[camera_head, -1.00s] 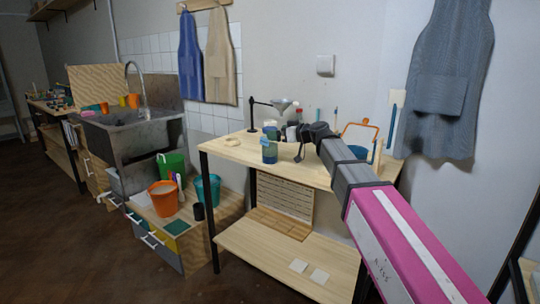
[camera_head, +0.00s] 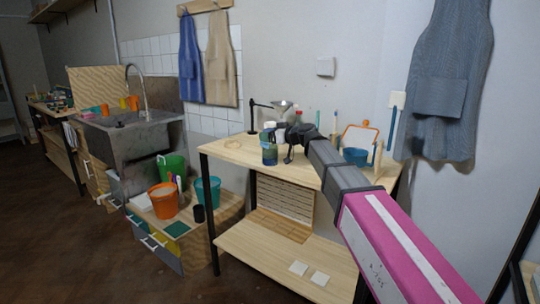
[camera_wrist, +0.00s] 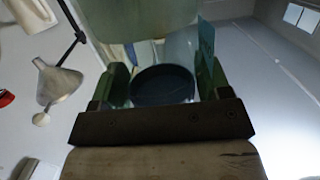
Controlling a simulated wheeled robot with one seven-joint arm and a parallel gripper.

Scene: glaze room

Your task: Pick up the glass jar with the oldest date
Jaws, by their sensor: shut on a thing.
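A blue-green glass jar (camera_head: 270,155) stands on the wooden worktable in the head view, just left of my gripper (camera_head: 287,146). In the wrist view my gripper (camera_wrist: 163,85) is shut on a glass jar; its dark round part (camera_wrist: 162,86) sits between the two green-tinted fingers. Pale green glass fills the top of that view beyond the fingers. A teal strip (camera_wrist: 206,42) stands by the right finger. I cannot tell for sure which jar in the head view is the held one. No date is readable.
The worktable (camera_head: 228,150) also carries a lamp (camera_head: 253,117), bottles behind my gripper, a blue pot (camera_head: 355,156) and an orange frame (camera_head: 361,135). Buckets (camera_head: 163,200) stand on low drawers to the left. The table's front left corner is bare.

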